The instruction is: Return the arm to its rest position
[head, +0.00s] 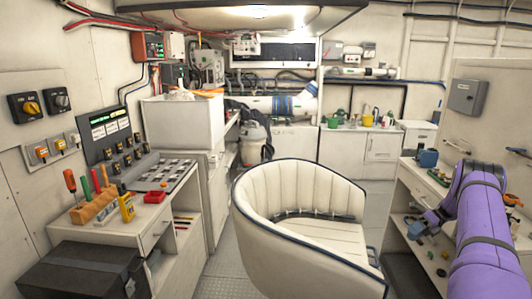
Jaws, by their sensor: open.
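My purple arm rises along the right edge of the head view, bends at the elbow and reaches down to the left.
A white padded seat (300,215) stands in the middle, left of my arm. A blue item (428,158) sits on the right bench. Floor shows left of the seat.

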